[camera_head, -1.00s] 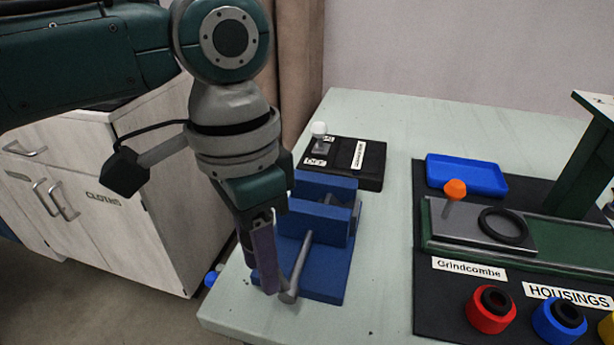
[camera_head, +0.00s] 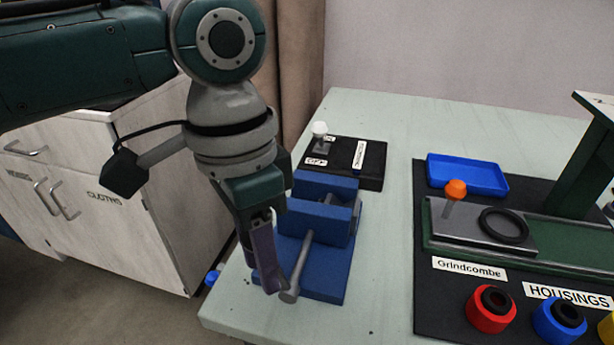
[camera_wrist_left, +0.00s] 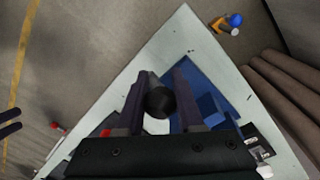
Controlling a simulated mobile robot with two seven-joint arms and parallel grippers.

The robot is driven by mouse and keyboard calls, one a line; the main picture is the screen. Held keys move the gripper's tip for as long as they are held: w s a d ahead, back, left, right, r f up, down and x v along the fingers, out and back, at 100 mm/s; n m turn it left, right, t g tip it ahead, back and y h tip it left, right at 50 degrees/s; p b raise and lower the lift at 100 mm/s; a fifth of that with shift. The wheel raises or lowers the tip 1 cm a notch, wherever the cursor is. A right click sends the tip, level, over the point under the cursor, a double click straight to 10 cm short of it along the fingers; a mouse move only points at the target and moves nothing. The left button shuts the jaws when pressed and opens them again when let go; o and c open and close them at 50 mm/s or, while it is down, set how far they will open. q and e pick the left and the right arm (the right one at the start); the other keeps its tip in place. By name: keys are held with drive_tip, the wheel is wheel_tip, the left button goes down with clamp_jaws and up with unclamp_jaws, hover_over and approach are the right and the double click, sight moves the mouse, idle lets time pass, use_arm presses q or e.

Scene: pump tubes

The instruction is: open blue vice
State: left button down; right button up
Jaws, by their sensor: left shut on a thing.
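The blue vice (camera_head: 337,265) stands near the left front corner of the pale table, its jaws with a gap between them. A grey handle bar (camera_head: 301,265) hangs slanted at its front, with a rounded knob (camera_head: 289,296) at the lower end. My left gripper (camera_head: 272,284) points down at the bar and is shut on the handle. In the left wrist view the dark round handle end (camera_wrist_left: 159,102) lies between the two fingers, and part of the blue vice (camera_wrist_left: 208,92) shows beside them.
A black switch box (camera_head: 358,178) with a white-knobbed lever stands behind the vice. To the right are a blue tray (camera_head: 468,174), a green fixture with an orange knob (camera_head: 455,187), and red (camera_head: 490,310) and blue (camera_head: 559,322) housings. Bare table lies between.

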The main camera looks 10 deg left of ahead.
use_arm(q)
drive_tip(key=shift+s+a+f+h+p, duration=0.1)
drive_tip(key=shift+a+f+h+p, duration=0.1)
drive_tip(key=shift+a+h+p, duration=0.65)
drive_tip(key=shift+f+h+b, duration=0.75)
drive_tip(key=shift+h, duration=0.5)
drive_tip(key=shift+a+h+b, duration=0.25)
drive_tip(key=shift+h+b, duration=0.1)
drive_tip(key=shift+h, duration=0.15)
drive_tip(key=c, duration=0.5)
unclamp_jaws()
drive_tip(key=shift+c, duration=0.2)
drive_tip(key=shift+r, duration=0.1)
drive_tip(key=p+v, duration=0.1)
drive_tip(key=v, duration=0.8)
drive_tip(key=shift+w+a+r+p, duration=0.2)
drive_tip(key=shift+w+r+p, duration=0.05)
drive_tip(key=shift+r+p, duration=0.1)
